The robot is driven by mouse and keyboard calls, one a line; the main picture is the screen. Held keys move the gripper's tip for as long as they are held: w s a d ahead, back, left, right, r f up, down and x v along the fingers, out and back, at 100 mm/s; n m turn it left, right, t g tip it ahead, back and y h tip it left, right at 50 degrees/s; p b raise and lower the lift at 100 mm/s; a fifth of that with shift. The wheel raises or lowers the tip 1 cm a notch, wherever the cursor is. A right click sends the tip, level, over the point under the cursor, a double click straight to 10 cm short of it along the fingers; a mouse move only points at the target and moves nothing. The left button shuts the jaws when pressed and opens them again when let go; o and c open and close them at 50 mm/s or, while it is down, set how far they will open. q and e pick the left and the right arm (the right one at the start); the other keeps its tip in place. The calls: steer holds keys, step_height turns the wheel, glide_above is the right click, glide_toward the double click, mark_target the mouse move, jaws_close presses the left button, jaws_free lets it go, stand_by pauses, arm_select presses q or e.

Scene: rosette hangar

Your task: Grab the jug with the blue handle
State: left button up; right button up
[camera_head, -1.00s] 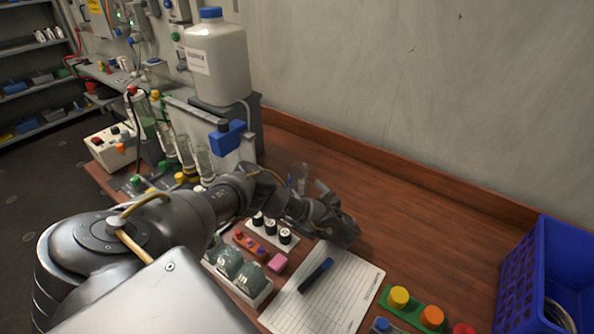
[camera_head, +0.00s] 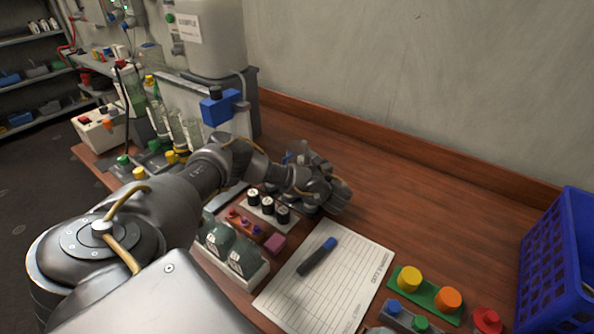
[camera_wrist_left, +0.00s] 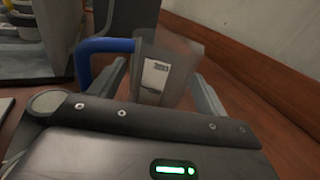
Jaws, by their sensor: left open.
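The jug (camera_wrist_left: 168,68), clear grey with a pale label, stands upright in the left wrist view. Its blue handle (camera_wrist_left: 98,46) is on its left side. My left gripper (camera_wrist_left: 160,88) is open, with one finger to each side of the jug's body. I cannot tell whether either finger touches it. In the head view my left gripper (camera_head: 304,160) is low over the wooden bench near the wall. There it hides most of the jug, and only a bit of blue shows beside it. My right gripper is not in view.
A large white container with a blue tap (camera_head: 221,107) stands to the left of the gripper. Black-capped vials (camera_head: 267,206), a paper sheet (camera_head: 325,280) with a marker, and coloured buttons (camera_head: 428,292) lie in front. A blue crate (camera_head: 552,262) is at right. The bench's back right is clear.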

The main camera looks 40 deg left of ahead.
arm_select(q)
steer(key=shift+w+a+r+p, duration=0.15)
steer(key=shift+w+a+p, duration=0.05)
steer(key=shift+a+p, duration=0.4)
steer(key=shift+w+a, duration=0.1)
steer(key=shift+a, duration=0.35)
steer(key=c, duration=0.8)
step_height(320, 180, up, 4)
steer(key=shift+r, duration=0.25)
step_height(320, 180, up, 5)
steer(key=p, duration=0.3)
glide_above(297, 144)
steer(key=s+d, duration=0.2)
steer(key=shift+w+a+r, duration=0.1)
steer(key=shift+r, duration=0.1)
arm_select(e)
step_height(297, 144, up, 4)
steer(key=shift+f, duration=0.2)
